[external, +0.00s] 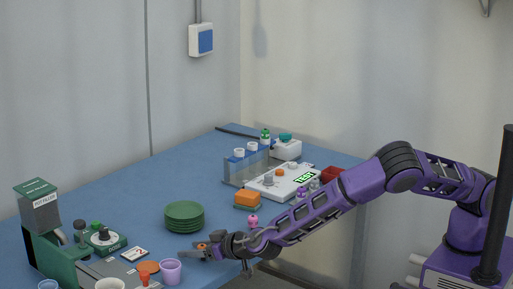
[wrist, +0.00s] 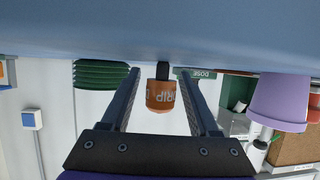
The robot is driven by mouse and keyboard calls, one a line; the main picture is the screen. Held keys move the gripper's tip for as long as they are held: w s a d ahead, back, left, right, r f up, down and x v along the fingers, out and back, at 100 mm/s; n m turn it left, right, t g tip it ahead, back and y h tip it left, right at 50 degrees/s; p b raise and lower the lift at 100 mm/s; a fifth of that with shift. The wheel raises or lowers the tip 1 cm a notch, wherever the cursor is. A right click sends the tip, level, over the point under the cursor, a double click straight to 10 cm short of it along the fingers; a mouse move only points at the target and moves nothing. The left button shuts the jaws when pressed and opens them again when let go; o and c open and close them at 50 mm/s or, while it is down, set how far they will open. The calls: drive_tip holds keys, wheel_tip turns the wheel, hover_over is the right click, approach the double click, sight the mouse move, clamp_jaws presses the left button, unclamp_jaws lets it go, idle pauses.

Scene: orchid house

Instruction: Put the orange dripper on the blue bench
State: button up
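The orange dripper (wrist: 161,96), a short cylinder with "DRIP" lettering and a dark narrow end, shows in the wrist view between my two fingers. My gripper (wrist: 160,80) is open, with a visible gap beside the dripper. In the external view my gripper (external: 200,252) is low over the front edge of the blue bench (external: 130,200), with a small orange part of the dripper (external: 202,246) at the fingers. The bench surface also fills the top of the wrist view (wrist: 60,30), which looks upside down. I cannot tell whether the dripper touches the bench.
A stack of green plates (external: 184,216) stands just behind my gripper. A purple cup (external: 170,272) and an orange funnel-like piece (external: 148,268) are to the left. An orange-and-green sponge-like block (external: 247,200) and a white tray (external: 285,182) lie further back. The bench's left-rear area is clear.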

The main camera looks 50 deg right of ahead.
drive_tip(key=shift+s+r, duration=0.1)
drive_tip(key=shift+r, duration=0.15)
drive_tip(key=v, duration=1.1)
drive_tip(key=shift+s+r, duration=0.15)
drive_tip(key=shift+s, duration=0.2)
